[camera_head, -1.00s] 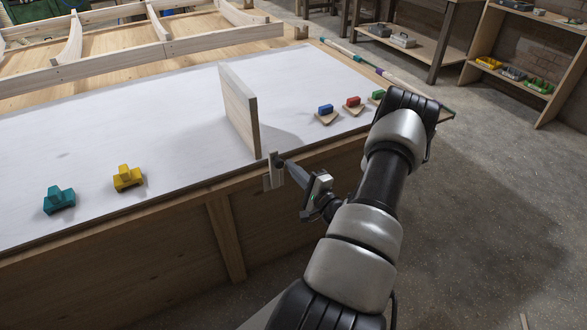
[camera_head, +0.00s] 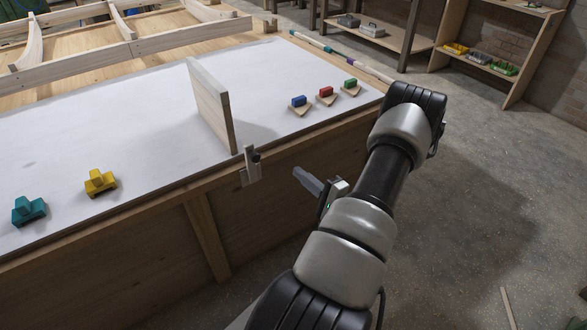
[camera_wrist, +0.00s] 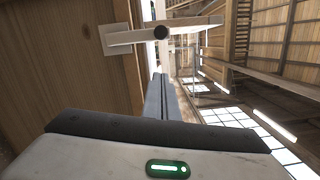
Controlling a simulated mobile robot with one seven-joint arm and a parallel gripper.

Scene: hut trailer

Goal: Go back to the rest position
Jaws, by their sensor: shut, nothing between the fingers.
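My gripper (camera_head: 298,174) is shut and empty, in the air off the near side of the workbench, to the right of a small bracket (camera_head: 250,170) on the bench edge. In the wrist view my closed fingers (camera_wrist: 160,98) point toward the bracket (camera_wrist: 117,39), which has a dark round knob (camera_wrist: 160,32). The fingers look apart from it. My arm reaches up from the bottom of the head view and bends back down toward the gripper.
An upright wooden board (camera_head: 212,107) stands on the white bench top (camera_head: 120,130). A teal block (camera_head: 29,211) and a yellow block (camera_head: 100,182) are at left. Blue (camera_head: 299,101), red (camera_head: 326,93) and green (camera_head: 350,85) blocks are at right. Floor right of my arm is mostly clear.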

